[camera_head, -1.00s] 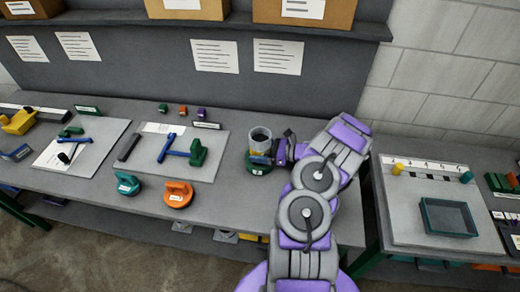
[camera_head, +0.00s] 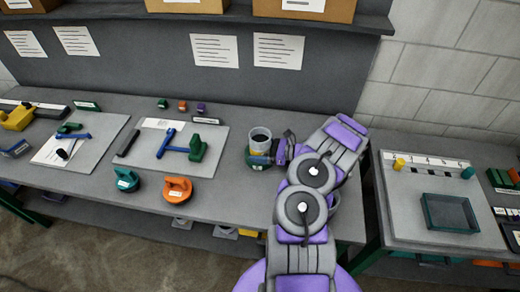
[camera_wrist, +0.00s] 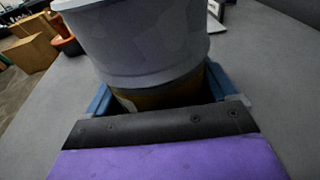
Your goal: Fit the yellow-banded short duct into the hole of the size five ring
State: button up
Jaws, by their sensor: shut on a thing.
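The short duct (camera_head: 260,142) is a grey, open-topped cylinder standing upright above the bench, with a yellow band low on it. In the wrist view the duct (camera_wrist: 140,45) fills the upper middle, its brownish-yellow band (camera_wrist: 165,96) just above the dark palm. My gripper (camera_head: 268,160) is shut on it, with blue jaws on either side of the band. A green round piece (camera_head: 256,165) shows below the duct; I cannot tell whether the duct is inside it or only above it. Its hole and size mark cannot be made out.
A green handled disc (camera_head: 126,180) and an orange one (camera_head: 176,190) sit left on the bench. Behind them is a grey board (camera_head: 180,150) with blue and green tools. A numbered board (camera_head: 405,215) with a dark tray (camera_head: 449,212) is at the right. A round grey thing is partly hidden behind my arm.

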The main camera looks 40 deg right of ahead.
jog(key=o, duration=1.1)
jog(key=shift+p+v, duration=0.7)
jog(key=shift+v, duration=3.05)
